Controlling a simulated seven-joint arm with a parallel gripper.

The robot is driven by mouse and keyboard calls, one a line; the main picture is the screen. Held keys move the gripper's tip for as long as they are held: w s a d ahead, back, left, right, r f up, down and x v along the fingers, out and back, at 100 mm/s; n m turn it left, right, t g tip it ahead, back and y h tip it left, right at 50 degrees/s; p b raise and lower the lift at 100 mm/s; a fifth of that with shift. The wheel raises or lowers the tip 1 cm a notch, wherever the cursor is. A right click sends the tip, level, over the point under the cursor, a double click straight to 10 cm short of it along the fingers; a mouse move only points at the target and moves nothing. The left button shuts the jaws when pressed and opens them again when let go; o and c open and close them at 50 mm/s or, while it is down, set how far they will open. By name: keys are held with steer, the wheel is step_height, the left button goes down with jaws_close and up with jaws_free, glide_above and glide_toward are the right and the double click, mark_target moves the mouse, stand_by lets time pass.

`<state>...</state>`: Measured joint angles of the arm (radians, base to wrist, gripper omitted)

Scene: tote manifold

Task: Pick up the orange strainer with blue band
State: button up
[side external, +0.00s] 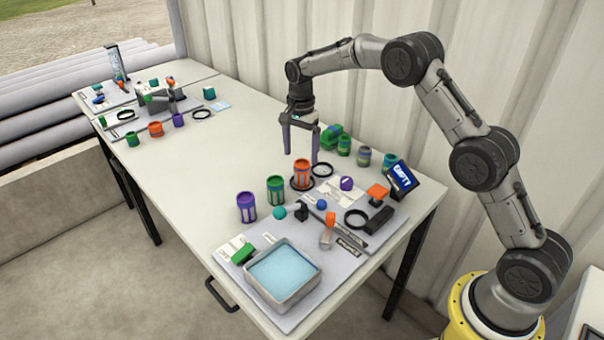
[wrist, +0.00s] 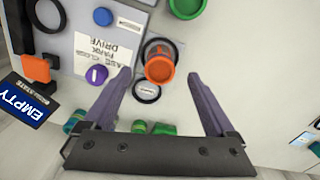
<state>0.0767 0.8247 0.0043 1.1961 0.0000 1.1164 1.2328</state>
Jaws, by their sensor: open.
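An orange strainer (side external: 302,170) with blue-grey side panels stands upright on a dark ring, in a row with a green and a purple one. In the wrist view its round orange top (wrist: 160,68) lies between the fingertips of my gripper (wrist: 159,76). My gripper (side external: 301,156) points down, open and empty, above and slightly behind the strainer. The fingers look apart from it. Another orange cylinder (side external: 156,129) stands at the far end of the table; I cannot make out a band on it.
Several green and grey jars (side external: 364,156) line the wall side. A water-filled tray (side external: 310,290) and an "EMPTY" sign (side external: 402,178) stand nearer. The table's middle is clear.

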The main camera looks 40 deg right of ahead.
mark_target(302, 162)
steer(key=shift+w+d+f, duration=0.1)
steer(key=shift+d+f, duration=0.1)
steer(key=shift+f, duration=1.2)
steer(key=shift+d+f, duration=0.15)
steer(key=shift+f, duration=1.2)
jaws_close()
steer(key=shift+r, duration=0.2)
